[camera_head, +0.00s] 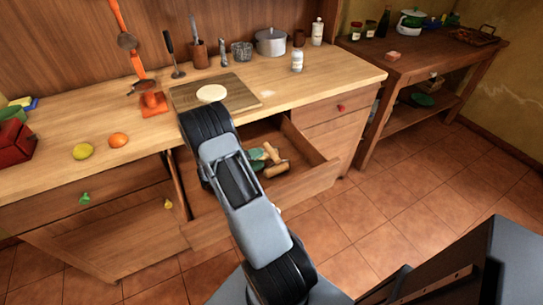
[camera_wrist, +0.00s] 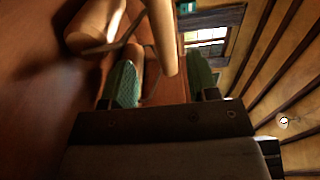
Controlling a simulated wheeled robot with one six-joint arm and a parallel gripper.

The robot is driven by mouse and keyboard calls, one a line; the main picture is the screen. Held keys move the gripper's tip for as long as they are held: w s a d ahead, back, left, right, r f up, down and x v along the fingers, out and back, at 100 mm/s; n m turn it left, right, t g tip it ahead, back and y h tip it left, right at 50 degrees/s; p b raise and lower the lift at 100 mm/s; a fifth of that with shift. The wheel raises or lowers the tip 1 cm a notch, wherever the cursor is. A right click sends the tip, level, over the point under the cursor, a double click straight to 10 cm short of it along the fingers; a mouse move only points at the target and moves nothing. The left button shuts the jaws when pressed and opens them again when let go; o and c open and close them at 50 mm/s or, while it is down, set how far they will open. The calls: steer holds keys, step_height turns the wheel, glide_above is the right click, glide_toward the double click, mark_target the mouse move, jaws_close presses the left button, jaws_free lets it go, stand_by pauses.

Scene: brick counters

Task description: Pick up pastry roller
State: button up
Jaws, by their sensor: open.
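The pastry roller appears to be the pale wooden piece (camera_head: 276,169) lying in the open drawer in the head view. In the wrist view, a wooden rod (camera_wrist: 163,38) reaches down between the fingers, and a thicker wooden cylinder (camera_wrist: 92,28) lies to its left. I cannot tell for sure which of these is the roller. My gripper (camera_wrist: 161,68) is open, with a green-padded finger on each side of the rod and no clear grip on it. In the head view, its green fingers show inside the drawer, right beside the wooden pieces; my arm hides part of the drawer.
The drawer (camera_head: 325,175) is pulled out, its walls close around my gripper. Tiled floor at right is clear.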

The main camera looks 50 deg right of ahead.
mark_target(267, 159)
steer(key=shift+x, duration=1.85)
steer(key=shift+f, duration=0.1)
steer(key=c, duration=0.8)
steer(key=shift+c, duration=0.2)
